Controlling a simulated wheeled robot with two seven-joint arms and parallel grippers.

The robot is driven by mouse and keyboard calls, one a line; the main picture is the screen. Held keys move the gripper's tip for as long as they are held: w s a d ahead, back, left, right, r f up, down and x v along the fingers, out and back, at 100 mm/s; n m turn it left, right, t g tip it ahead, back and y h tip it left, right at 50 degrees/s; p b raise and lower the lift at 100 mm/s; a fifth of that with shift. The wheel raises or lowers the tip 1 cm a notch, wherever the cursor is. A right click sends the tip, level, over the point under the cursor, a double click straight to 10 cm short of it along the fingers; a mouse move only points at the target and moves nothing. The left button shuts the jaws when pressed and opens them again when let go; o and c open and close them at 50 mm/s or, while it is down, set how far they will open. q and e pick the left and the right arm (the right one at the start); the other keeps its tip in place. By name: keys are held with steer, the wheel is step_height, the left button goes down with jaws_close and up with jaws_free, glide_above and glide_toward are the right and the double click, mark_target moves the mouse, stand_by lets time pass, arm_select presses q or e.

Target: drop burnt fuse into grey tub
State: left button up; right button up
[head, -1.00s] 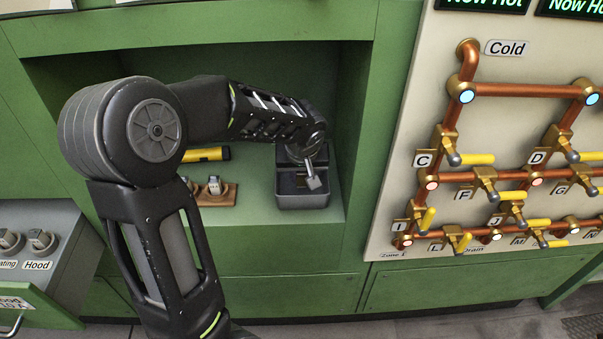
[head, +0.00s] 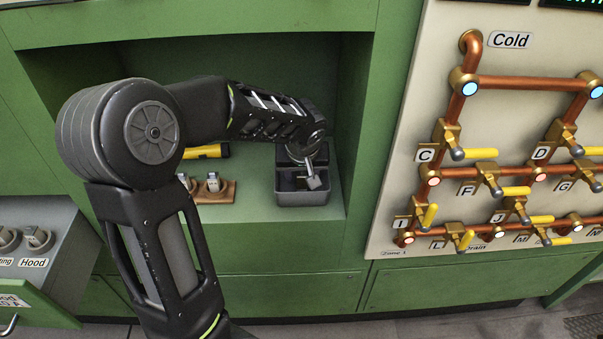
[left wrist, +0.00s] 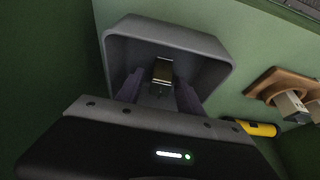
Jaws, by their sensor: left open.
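The grey tub (head: 302,199) stands on the alcove shelf, and its rim (left wrist: 225,70) shows in the left wrist view. My left gripper (head: 312,181) points down over the tub. In the left wrist view its two fingers (left wrist: 158,92) are spread apart, with the tub around and beyond them. A small dark fuse with a pale metallic band (left wrist: 161,73) shows between the fingers, within the tub's outline. I cannot tell whether it touches the tub floor or a finger. My right gripper is not in view.
Left of the tub, a wooden block with fuse-like pieces (head: 214,190) sits on the shelf, with a yellow and black cylinder (head: 207,152) behind. The alcove wall is close on the tub's right. A panel of copper pipes (head: 530,85) and yellow-handled valves is farther right.

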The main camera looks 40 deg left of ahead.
arm_select(q)
steer(key=shift+r+p, duration=0.95)
steer(key=shift+p, duration=0.1)
steer(key=v, duration=1.1)
steer(key=shift+s, duration=0.15)
steer(key=shift+d, duration=0.15)
